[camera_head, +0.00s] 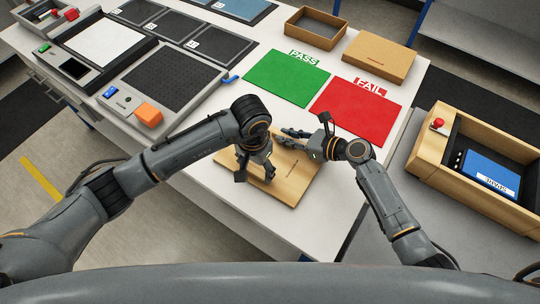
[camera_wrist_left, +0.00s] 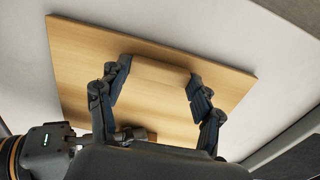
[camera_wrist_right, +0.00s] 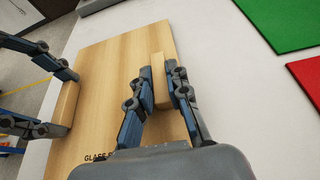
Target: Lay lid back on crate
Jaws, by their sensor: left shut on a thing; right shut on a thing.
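The lid (camera_head: 293,190) is a flat light-wood board with two raised wooden grip blocks and dark lettering. It lies low over the white table in front of the red mat; I cannot tell whether it rests on the table. My left gripper (camera_head: 257,172) is shut on the left block (camera_wrist_left: 155,78), with a finger on each side. My right gripper (camera_head: 304,140) is shut on the other block (camera_wrist_right: 160,82), near the lid's far edge. An open brown crate (camera_head: 297,34) stands at the back of the table. A brown box with a closed top (camera_head: 380,58) stands beside it.
A green PASS mat (camera_head: 287,78) and a red FAIL mat (camera_head: 357,110) lie behind the lid. Devices and dark pads (camera_head: 170,78) fill the left side. A wooden-framed bin (camera_head: 430,150) with a red button stands at right. White table is bare around the lid.

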